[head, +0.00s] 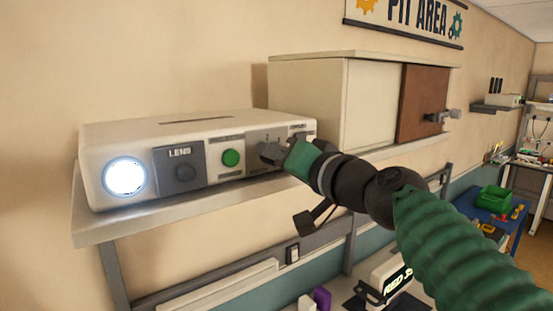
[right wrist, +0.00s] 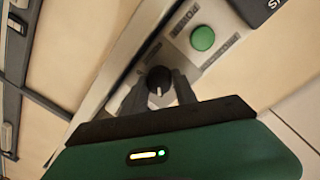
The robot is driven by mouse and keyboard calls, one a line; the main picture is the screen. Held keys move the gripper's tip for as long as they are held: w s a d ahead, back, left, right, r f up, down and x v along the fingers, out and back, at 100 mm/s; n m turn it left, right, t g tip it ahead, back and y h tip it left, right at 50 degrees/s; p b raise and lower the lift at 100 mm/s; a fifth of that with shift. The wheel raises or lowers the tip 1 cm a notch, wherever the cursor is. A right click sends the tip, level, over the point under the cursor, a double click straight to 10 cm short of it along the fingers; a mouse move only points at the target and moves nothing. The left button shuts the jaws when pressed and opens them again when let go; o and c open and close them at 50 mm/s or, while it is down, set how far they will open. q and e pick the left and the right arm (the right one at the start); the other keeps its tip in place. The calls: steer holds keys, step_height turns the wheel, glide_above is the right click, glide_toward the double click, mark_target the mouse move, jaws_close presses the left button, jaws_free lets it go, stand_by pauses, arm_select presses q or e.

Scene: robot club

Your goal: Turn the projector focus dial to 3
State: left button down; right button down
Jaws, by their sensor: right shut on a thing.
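The white projector (head: 125,135) sits on a wall shelf, its lens (head: 124,178) lit at the left end of its front. A dark square panel marked LENS (head: 179,167) and a green button (head: 231,158) are on the front. My right gripper (head: 268,152) is at the grey dial panel right of the green button. In the right wrist view, the black focus dial (right wrist: 159,80) with a white pointer line sits between the fingers of the gripper (right wrist: 160,92), which is shut on it. The dial's numbers are too small or hidden to read. My left gripper is not in view.
The shelf (head: 180,207) runs under the projector. A cream cabinet (head: 325,100) with a brown sliding door (head: 425,103) stands just right of it. A green bin (head: 493,198) stands on a blue table farther right.

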steer(key=shift+d+m, duration=0.1)
steer(key=shift+m, duration=0.3)
steer(key=c, duration=1.2)
jaws_free()
steer(key=shift+c, duration=0.2)
steer(key=shift+o, duration=1.2)
steer(key=shift+w, duration=0.15)
steer(key=shift+d, duration=0.1)
